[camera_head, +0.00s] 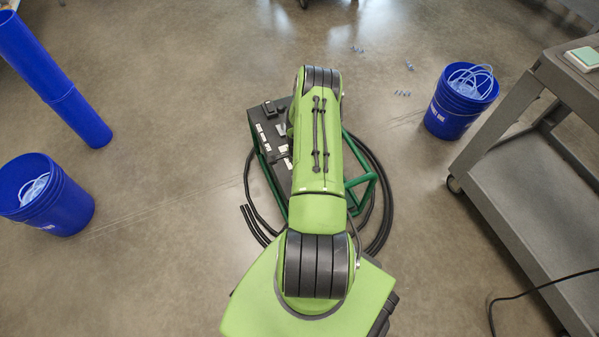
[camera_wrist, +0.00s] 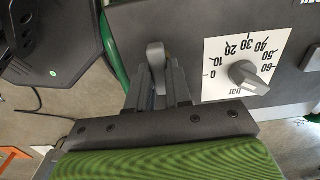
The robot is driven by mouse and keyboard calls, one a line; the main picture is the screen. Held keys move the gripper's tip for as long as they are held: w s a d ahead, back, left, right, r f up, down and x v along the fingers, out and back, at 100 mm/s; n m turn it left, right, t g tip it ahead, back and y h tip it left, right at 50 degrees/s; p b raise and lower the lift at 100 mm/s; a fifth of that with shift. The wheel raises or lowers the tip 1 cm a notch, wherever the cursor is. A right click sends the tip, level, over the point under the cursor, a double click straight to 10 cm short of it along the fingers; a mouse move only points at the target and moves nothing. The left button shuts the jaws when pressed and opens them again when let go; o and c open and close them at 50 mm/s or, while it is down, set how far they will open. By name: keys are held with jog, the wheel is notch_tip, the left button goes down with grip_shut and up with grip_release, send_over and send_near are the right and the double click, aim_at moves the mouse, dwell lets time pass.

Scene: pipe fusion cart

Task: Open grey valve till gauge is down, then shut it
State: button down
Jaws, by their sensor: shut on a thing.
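In the wrist view, my gripper (camera_wrist: 158,88) is shut on the grey valve lever (camera_wrist: 155,54), whose rounded end shows between and beyond the fingers. The lever's base is hidden behind the fingers. To the right is a white dial plate (camera_wrist: 221,86) marked 0 to 60 bar, with a grey knob-like piece (camera_wrist: 246,77) at its lower right. In the head view, my arm hides the gripper, the valve and the dial. The green-framed cart (camera_head: 358,187) with its dark top panel (camera_head: 283,170) sits beneath my arm.
Black hoses (camera_head: 387,210) curl on the floor around the cart. Blue buckets stand at left (camera_head: 72,208) and right (camera_head: 440,118), and a blue tube (camera_head: 65,90) at upper left. A grey trolley (camera_head: 500,150) fills the right side. Open floor lies between.

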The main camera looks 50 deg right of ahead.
jog(key=c, duration=1)
grip_release()
jog(key=shift+c, duration=0.2)
notch_tip(320, 180, up, 16)
jog(key=p, duration=0.5)
jog(key=shift+f, duration=0.15)
